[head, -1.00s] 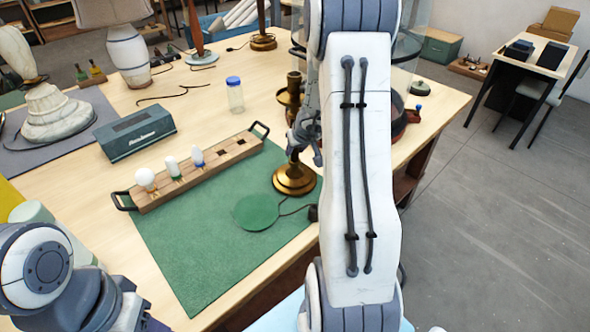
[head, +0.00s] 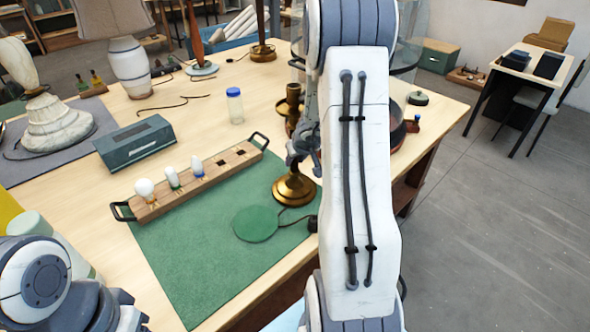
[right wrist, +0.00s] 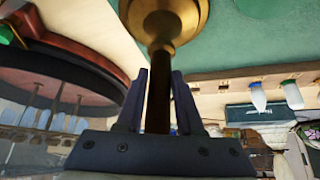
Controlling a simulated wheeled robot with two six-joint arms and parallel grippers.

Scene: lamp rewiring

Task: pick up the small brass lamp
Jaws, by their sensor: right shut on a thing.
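The small brass lamp (head: 293,190) stands upright at the right edge of the green mat (head: 195,270), with a round brass base and a dark stem. In the right wrist view its stem (right wrist: 158,98) runs between the two fingers, with the brass base (right wrist: 168,22) beyond them. My right gripper (right wrist: 158,100) is shut on the stem. In the head view the right gripper (head: 303,150) is at the stem above the base, partly hidden by my right arm. My left arm shows at the lower left, but its gripper is out of view.
A wooden bulb rack (head: 215,175) with three bulbs and a green disc (head: 255,224) lie left of the lamp. A dark cord runs near the lamp's base. A blue-lidded jar (head: 235,106) and a grey-green box (head: 135,142) stand behind. A glass-walled round thing (right wrist: 60,85) is close to the gripper.

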